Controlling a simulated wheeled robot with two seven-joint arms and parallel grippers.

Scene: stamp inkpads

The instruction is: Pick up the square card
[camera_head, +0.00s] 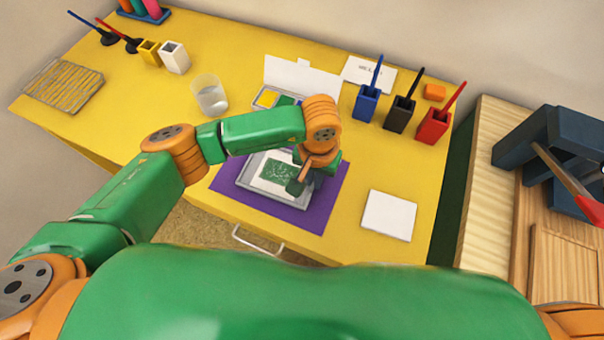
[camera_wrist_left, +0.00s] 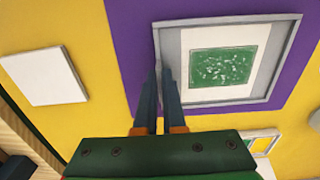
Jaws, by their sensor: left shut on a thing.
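A plain white square card (camera_head: 388,215) lies flat on the yellow table, right of the purple mat, and also shows at the left of the left wrist view (camera_wrist_left: 43,76). A grey tray (camera_head: 245,189) sits on the mat; inside it is a white sheet with a green speckled print (camera_wrist_left: 222,67). My left gripper (camera_head: 297,184) is at the tray's side nearest the square card. In the left wrist view its fingers (camera_wrist_left: 162,72) are close together at the tray's wall, shut on it. The exact contact is partly hidden. The square card is apart from the gripper. My right gripper is not in view.
Blue (camera_head: 367,102), black (camera_head: 400,113) and red (camera_head: 433,125) holders stand at the back right. An open inkpad box (camera_head: 268,97) is behind the tray. The table around the square card is clear.

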